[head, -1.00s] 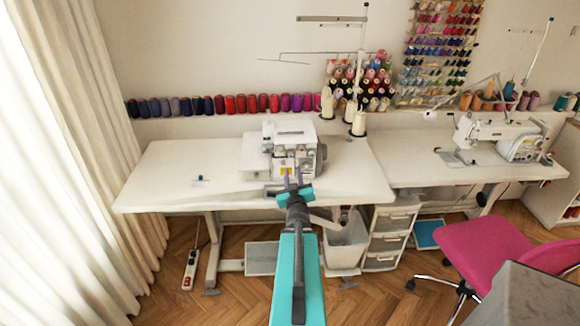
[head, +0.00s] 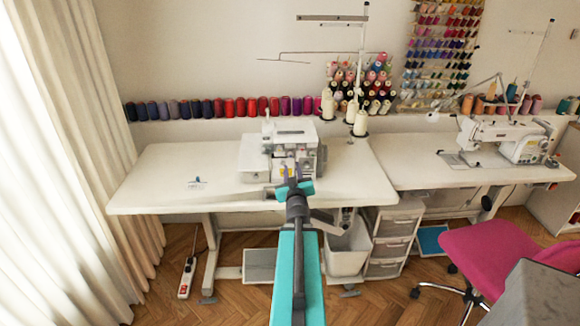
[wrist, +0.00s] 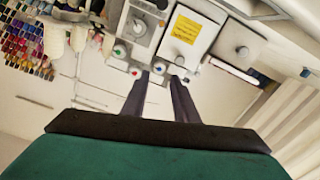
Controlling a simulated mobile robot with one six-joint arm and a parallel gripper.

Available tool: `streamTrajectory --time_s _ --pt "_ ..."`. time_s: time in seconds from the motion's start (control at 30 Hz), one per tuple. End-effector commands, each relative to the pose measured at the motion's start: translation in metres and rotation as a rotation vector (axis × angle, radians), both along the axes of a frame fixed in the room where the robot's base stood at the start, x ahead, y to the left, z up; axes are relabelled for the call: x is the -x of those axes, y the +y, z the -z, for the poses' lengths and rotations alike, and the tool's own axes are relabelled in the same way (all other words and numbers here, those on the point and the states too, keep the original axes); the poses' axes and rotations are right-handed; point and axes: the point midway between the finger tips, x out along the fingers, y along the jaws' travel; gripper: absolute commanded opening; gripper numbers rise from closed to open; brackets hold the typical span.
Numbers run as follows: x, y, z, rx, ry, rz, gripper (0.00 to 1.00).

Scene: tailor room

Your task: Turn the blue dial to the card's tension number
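The white overlock machine (head: 292,134) stands on the left table. Its front shows close up in the wrist view, with a row of small dials. The blue dial (wrist: 159,68) lies just beyond and between my fingertips; contact cannot be told. A red dial (wrist: 135,72) and a green dial (wrist: 119,51) are to its left. A yellow card (wrist: 187,28) is on the machine's front; its print is too small to read. My gripper (wrist: 161,77) is open, fingers apart. In the head view my gripper (head: 291,176) is in front of the machine and hides its lower front.
The white left table (head: 160,177) is mostly clear beside the machine. Cream thread cones (head: 360,123) stand behind it. A second sewing machine (head: 515,138) is on the right table. A pink chair (head: 490,262) and a drawer unit (head: 390,245) are at the right.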

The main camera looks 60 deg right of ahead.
Motion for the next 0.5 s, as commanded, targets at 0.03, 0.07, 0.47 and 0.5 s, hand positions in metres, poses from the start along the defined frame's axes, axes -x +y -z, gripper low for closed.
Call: streamTrajectory --time_s 0.03,0.07,0.47,0.5 --pt "-0.0008 -0.0010 0.0026 0.002 -0.001 -0.001 0.27" --pt "-0.0012 -0.0015 0.0024 0.002 -0.001 0.000 0.27" --pt "-0.0048 -0.0079 0.0022 0.002 0.000 0.004 0.27" --pt "-0.0051 -0.0085 0.0021 0.002 -0.001 0.005 0.27"
